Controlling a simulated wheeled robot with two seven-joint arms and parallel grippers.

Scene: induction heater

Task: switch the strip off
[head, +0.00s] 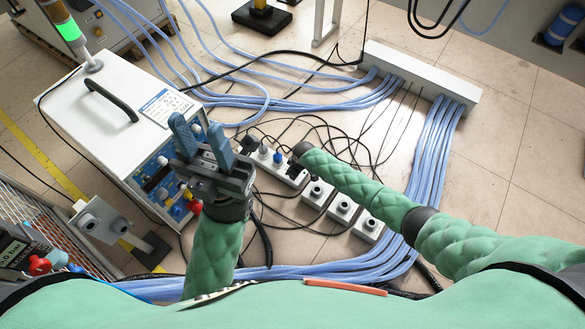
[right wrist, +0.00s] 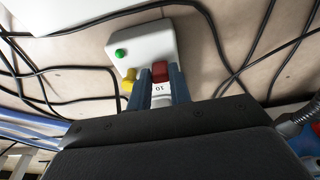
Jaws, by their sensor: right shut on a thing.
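The white power strip (head: 316,193) lies on the floor in the middle of the head view, with several sockets and plugs along it. My right arm reaches over it from the right; its gripper is mostly hidden in the head view. In the right wrist view my right gripper (right wrist: 161,76) is shut, its blue fingers on either side of a red switch (right wrist: 161,70) and a white piece marked 10 (right wrist: 162,88). A white housing (right wrist: 146,42) with a green lamp (right wrist: 121,53) lies just beyond. My left gripper (head: 197,126) is open and empty, raised in front of the heater cabinet.
The white heater cabinet (head: 105,95) with a black handle stands at left. Blue hoses (head: 433,150) run to a long grey manifold (head: 420,80). Black cables (head: 330,130) tangle around the strip. A yellow knob (right wrist: 128,80) is close beside the right fingers.

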